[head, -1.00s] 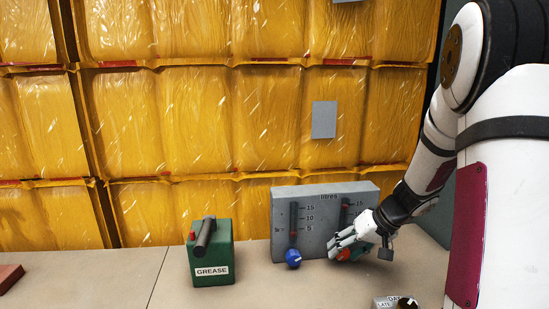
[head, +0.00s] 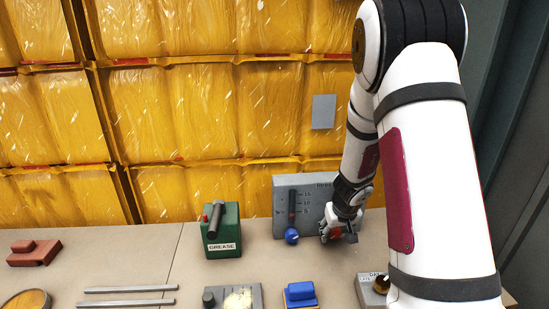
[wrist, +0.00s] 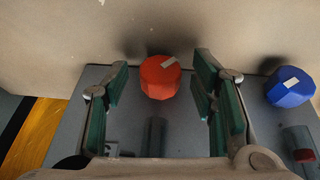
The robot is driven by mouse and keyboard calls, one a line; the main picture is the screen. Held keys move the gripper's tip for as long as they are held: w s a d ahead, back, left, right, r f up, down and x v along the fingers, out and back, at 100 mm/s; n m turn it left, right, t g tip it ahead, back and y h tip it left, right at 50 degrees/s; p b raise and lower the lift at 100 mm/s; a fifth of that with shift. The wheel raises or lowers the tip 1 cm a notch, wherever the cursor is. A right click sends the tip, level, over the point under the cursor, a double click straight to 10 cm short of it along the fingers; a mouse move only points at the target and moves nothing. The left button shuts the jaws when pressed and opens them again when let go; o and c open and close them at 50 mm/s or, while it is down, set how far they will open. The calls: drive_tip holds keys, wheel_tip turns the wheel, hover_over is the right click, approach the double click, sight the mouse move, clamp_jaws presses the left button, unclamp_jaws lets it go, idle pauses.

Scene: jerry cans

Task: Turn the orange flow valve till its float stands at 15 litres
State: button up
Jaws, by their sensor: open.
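The orange flow valve (head: 336,233) is a faceted knob at the foot of the grey gauge panel (head: 284,187). In the wrist view the valve (wrist: 160,79) shows red-orange with a pale pointer mark and lies between the fingers, with gaps on both sides. My gripper (head: 339,236) is open around it; its spread green-padded fingers also show in the wrist view (wrist: 163,63). The valve's own scale and float are hidden behind my arm in the head view. In the wrist view its dark tube (wrist: 156,134) is partly visible, but I cannot read a level.
A blue valve (head: 291,236) sits left of the orange one, with its own scale and red float. A green GREASE can (head: 222,233) stands further left. A blue block (head: 300,294) and a grey block (head: 231,298) lie nearer. Yellow wrapped stacks fill the back.

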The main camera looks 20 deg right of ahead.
drive_tip(key=shift+a+h+p, duration=0.2)
drive_tip(key=shift+h+p, duration=0.35)
drive_tip(key=shift+h, duration=0.45)
drive_tip(key=shift+w+a+f+n+g+h+b, duration=0.2)
drive_tip(key=shift+n+g+h+b, duration=0.25)
drive_tip(key=shift+h, duration=0.45)
drive_tip(key=a+r+n+t+y+p, duration=0.1)
drive_tip(key=a+r+t+y+p, duration=0.1)
drive_tip(key=a+r, duration=0.7)
drive_tip(key=a+r+t+y+p, duration=0.2)
drive_tip(key=a+r, duration=0.8)
drive_tip(key=r, duration=0.7)
drive_tip(key=shift+n+t+y, duration=0.35)
drive_tip(key=shift+t+y, duration=0.35)
drive_tip(key=shift+t, duration=0.15)
drive_tip(key=shift+s+a, duration=0.1)
